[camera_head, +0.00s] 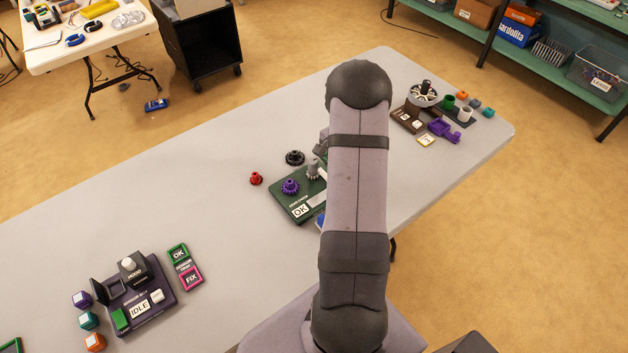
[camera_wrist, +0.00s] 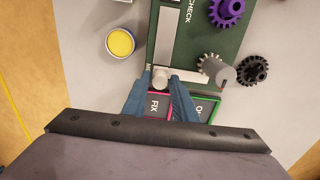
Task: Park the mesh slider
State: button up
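The green check board (camera_head: 285,207) lies mid-table, partly hidden by my arm. It also shows in the wrist view (camera_wrist: 190,40), with a long white strip and lettering partly covered. A purple gear (camera_wrist: 226,11) and a grey gear (camera_wrist: 208,64) with a tall grey post (camera_wrist: 226,76) stand on it. A pale round knob (camera_wrist: 160,77) sits at the board's near edge. I cannot tell for sure that it is the slider's. My gripper (camera_wrist: 161,80) has its blue fingertips on either side of this knob, close to it. Whether they press on it is unclear.
In the wrist view, FIX (camera_wrist: 154,106) and OK (camera_wrist: 206,108) tiles lie under the fingers. A black gear (camera_wrist: 253,70) and a yellow-topped tin (camera_wrist: 120,42) lie beside the board. An IDLE station (camera_head: 138,300) stands front left.

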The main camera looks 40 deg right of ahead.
jog(key=shift+r+p, duration=2.05)
jog(key=shift+r, duration=0.85)
jog(key=shift+a, duration=0.1)
